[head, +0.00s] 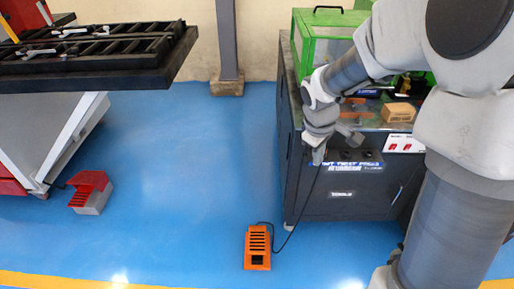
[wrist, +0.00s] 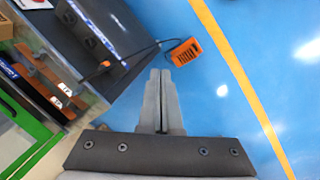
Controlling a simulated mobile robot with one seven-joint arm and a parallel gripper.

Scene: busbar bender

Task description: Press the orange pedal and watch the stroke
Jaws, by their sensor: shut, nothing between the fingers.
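The orange pedal (head: 258,248) lies on the blue floor in front of the dark machine cabinet, with slots on top and a dark opening at its front. A black cable runs from it toward the cabinet. It also shows in the wrist view (wrist: 185,52), beyond my fingertips. My gripper (head: 318,156) is in front of the cabinet's upper front edge, well above the floor and apart from the pedal. In the wrist view my gripper (wrist: 161,72) has its two fingers together with nothing between them.
The bender's dark cabinet (head: 345,205) stands at the right, with a green guarded box (head: 323,40) and a small cardboard box (head: 398,112) on top. A red pedal (head: 90,190) is by another machine at the left. Blue floor (head: 190,190) between is clear. A grey column (head: 227,45) stands behind.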

